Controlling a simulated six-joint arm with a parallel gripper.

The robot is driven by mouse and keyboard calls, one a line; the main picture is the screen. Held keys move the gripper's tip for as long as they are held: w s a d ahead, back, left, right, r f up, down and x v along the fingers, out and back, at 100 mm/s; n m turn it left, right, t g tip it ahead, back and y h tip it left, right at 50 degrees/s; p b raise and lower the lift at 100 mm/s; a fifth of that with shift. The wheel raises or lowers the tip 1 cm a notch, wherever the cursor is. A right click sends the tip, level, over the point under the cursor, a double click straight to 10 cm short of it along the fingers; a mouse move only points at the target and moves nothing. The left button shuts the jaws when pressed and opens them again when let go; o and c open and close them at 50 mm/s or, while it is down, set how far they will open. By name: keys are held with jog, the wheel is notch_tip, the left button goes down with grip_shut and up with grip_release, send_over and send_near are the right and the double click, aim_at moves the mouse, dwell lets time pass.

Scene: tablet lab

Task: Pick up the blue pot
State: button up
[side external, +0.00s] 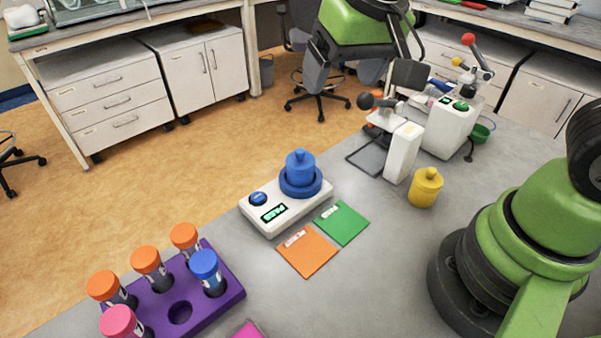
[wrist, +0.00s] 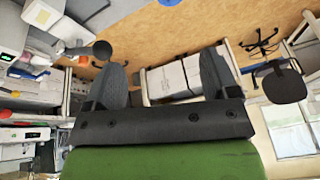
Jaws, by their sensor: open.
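The blue pot (side external: 300,166), with a knobbed lid, stands upright on the round blue plate of a white device (side external: 287,208) with a lit green display. My gripper (side external: 363,78) hangs at the top of the side view, above and to the right of the pot and clear of it. Its two grey fingers are apart with nothing between them; they also show in the wrist view (wrist: 163,75). The pot cannot be made out for sure in the wrist view; only a small blue patch shows at its top edge.
A yellow pot (side external: 425,188) stands to the right. An orange square (side external: 307,252) and a green square (side external: 341,222) lie in front of the device. A purple rack (side external: 220,292) with capped tubes is at lower left. White instruments (side external: 403,153) stand behind the yellow pot.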

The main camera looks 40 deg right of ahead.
jog(key=n, duration=0.1)
send_near(301, 150)
jog(key=shift+w+a+f+g+h, duration=0.2)
jog(key=shift+w+f+g+h, duration=0.15)
jog(key=shift+w+f, duration=0.45)
jog(key=x, duration=0.4)
jog(key=shift+s+f, duration=0.1)
jog(key=shift+f, duration=0.2)
jog(key=shift+x, duration=2.75)
jog(key=shift+s+a, duration=0.1)
jog(key=c, duration=0.9)
